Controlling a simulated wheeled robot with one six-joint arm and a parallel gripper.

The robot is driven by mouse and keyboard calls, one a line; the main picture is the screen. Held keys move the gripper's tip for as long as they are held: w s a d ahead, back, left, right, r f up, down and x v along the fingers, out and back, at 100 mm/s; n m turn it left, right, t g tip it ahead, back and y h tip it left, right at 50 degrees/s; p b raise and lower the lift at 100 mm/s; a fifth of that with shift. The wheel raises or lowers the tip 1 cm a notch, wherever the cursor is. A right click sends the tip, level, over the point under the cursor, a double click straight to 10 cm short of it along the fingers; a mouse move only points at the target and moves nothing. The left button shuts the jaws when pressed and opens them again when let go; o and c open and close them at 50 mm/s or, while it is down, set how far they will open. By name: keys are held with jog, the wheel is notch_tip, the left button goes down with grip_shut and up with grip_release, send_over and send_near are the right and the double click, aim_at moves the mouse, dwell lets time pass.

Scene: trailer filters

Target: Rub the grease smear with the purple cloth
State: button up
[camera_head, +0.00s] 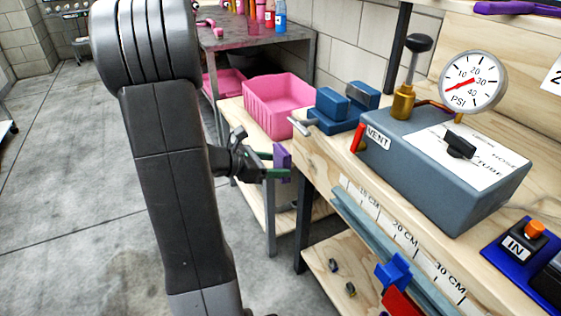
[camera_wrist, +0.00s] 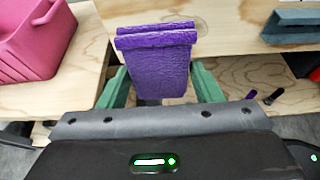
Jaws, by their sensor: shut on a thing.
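The purple cloth (camera_wrist: 158,68) is a folded, textured pad between the green fingers of my gripper (camera_wrist: 160,88) in the wrist view. My gripper is shut on it. In the head view the cloth (camera_head: 283,156) shows small at the fingertips of my gripper (camera_head: 279,168), beside the left end of the wooden workbench (camera_head: 315,160). I cannot tell whether the cloth touches the bench edge. I cannot make out a grease smear in either view.
A pink bin (camera_head: 268,104) stands on a lower wooden table left of the bench. A blue vise (camera_head: 340,108), a grey box with a gauge (camera_head: 440,165) and a blue switch box (camera_head: 525,255) crowd the bench top. Grey floor (camera_head: 60,170) lies open at left.

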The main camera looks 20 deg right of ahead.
jog(key=shift+a, duration=0.1)
jog(key=a, duration=0.2)
jog(key=shift+s+a+p, duration=0.15)
jog(key=shift+a+p, duration=0.15)
jog(key=shift+a, duration=0.1)
dwell(0.5)
jog(key=shift+w+d+b, duration=0.15)
jog(key=shift+d+b, duration=0.2)
jog(key=shift+d, duration=1.45)
jog(key=shift+w+d+b, duration=0.15)
jog(key=shift+d+b, duration=0.2)
jog(key=shift+d, duration=1.4)
jog(key=shift+d, duration=1)
jog(key=shift+s, duration=0.1)
